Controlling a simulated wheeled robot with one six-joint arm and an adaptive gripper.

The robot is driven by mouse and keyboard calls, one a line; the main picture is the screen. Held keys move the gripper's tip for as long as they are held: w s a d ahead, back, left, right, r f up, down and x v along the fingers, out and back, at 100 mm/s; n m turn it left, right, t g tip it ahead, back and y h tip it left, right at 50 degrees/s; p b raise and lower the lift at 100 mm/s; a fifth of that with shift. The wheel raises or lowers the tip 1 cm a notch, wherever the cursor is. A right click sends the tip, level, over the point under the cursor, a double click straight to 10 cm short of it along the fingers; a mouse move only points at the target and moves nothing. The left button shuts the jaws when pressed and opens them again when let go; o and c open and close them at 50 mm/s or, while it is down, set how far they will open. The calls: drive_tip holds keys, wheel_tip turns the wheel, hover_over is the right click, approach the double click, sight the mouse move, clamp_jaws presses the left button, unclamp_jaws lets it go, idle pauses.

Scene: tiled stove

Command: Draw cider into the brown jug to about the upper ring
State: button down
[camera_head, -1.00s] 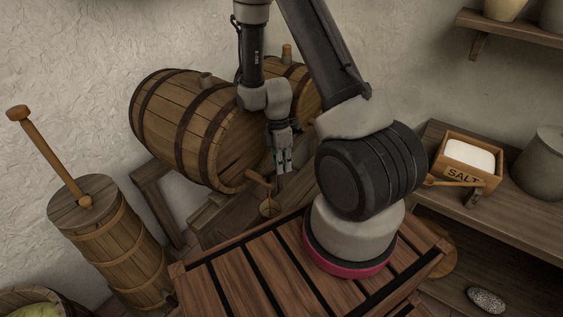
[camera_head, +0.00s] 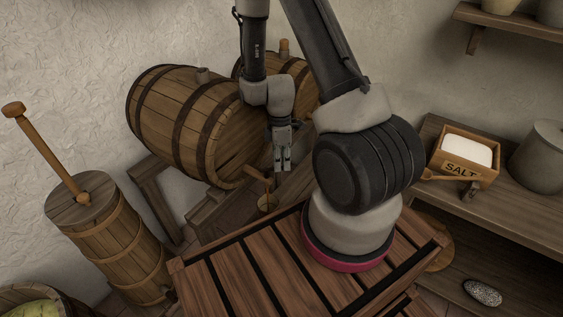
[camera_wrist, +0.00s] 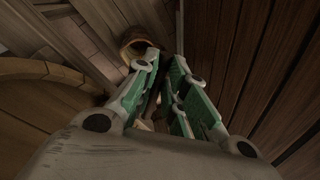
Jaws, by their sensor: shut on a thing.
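A large wooden barrel (camera_head: 190,120) lies on a stand left of my arm. A wooden tap (camera_head: 257,174) sticks out low from its front end. The brown jug (camera_head: 267,203) stands just below the tap, partly hidden by the crate edge; its round mouth shows at the top of the wrist view (camera_wrist: 138,42). The level in it is too small to tell. My gripper (camera_head: 282,168) points down beside the tap, above and right of the jug. In the wrist view its green-padded fingers (camera_wrist: 165,95) are close together on a slim part, apparently the tap's handle, mostly hidden between them.
A second barrel (camera_head: 309,96) sits behind my arm. A wooden churn (camera_head: 110,235) with a tall handle stands at left. A slatted wooden top (camera_head: 235,280) fills the near foreground. At right, a shelf holds a salt box (camera_head: 464,160) and a grey crock (camera_head: 540,158).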

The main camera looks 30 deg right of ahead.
drive_tip(key=c, duration=1.5)
unclamp_jaws()
drive_tip(key=r, duration=0.4)
drive_tip(key=w+r, duration=0.1)
drive_tip(key=r, duration=0.3)
drive_tip(key=w+d+r, duration=0.1)
drive_tip(key=r, duration=0.2)
drive_tip(key=shift+w+r, duration=0.15)
drive_tip(key=shift+r, duration=0.25)
